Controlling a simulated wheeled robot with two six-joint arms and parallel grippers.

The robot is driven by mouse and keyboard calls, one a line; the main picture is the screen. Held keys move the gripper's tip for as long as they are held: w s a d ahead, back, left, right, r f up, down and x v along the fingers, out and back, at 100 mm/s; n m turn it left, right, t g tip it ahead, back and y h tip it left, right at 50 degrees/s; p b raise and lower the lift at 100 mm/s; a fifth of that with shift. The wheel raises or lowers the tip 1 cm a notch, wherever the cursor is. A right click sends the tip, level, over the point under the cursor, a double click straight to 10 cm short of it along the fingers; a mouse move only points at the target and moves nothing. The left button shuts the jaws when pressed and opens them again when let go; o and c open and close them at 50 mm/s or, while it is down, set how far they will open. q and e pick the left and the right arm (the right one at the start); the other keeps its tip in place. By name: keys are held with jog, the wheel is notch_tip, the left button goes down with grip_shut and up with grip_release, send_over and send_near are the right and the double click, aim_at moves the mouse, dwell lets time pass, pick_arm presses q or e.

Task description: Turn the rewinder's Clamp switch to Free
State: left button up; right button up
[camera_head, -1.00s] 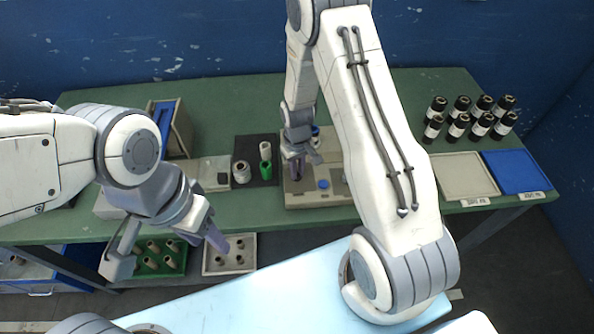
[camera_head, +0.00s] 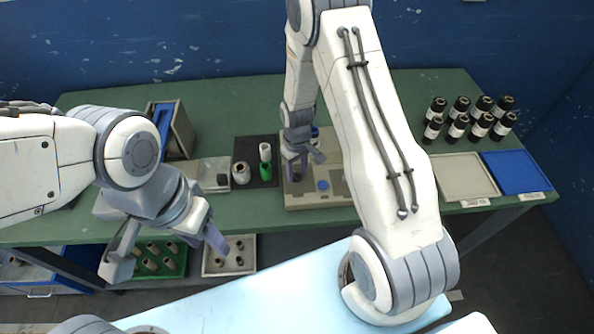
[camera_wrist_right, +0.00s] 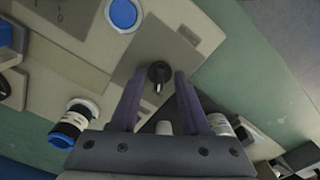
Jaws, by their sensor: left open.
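The rewinder (camera_head: 334,199) is a beige machine on the green bench, partly hidden by my right arm. A black rotary switch knob (camera_wrist_right: 158,73) with a pale pointer mark sits on a grey panel in the right wrist view. I cannot read any label beside it. My right gripper (camera_wrist_right: 160,75) is open, with its fingers on either side of the knob and gaps visible. In the head view, my right gripper (camera_head: 296,165) is over the left part of the rewinder and hides the knob. My left gripper (camera_head: 165,250) is open and empty in front of the bench's edge.
A blue button (camera_wrist_right: 122,13) lies near the knob. A white spool (camera_head: 265,152) and a green spool (camera_head: 266,170) stand left of the rewinder. Several black rolls (camera_head: 480,125), a beige tray (camera_head: 464,177) and a blue tray (camera_head: 516,171) are at right.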

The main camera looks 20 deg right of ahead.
aim_at(297, 175)
notch_tip(297, 175, up, 10)
jog(key=b, duration=0.1)
jog(key=shift+r, duration=0.2)
dwell(0.4)
dwell(0.4)
jog(key=s+a+r+n, duration=0.2)
jog(key=s+a+r, duration=0.6)
jog(key=a, duration=0.2)
jog(key=s+a+r+n, duration=0.1)
jog(key=s+a+r, duration=0.1)
jog(key=s, duration=0.6)
jog(key=s+a+r+n+y, duration=0.1)
jog(key=s+a+r, duration=0.1)
jog(key=s, duration=0.6)
jog(key=shift+a+r, duration=0.3)
jog(key=shift+r, duration=0.15)
jog(key=shift+s, duration=0.1)
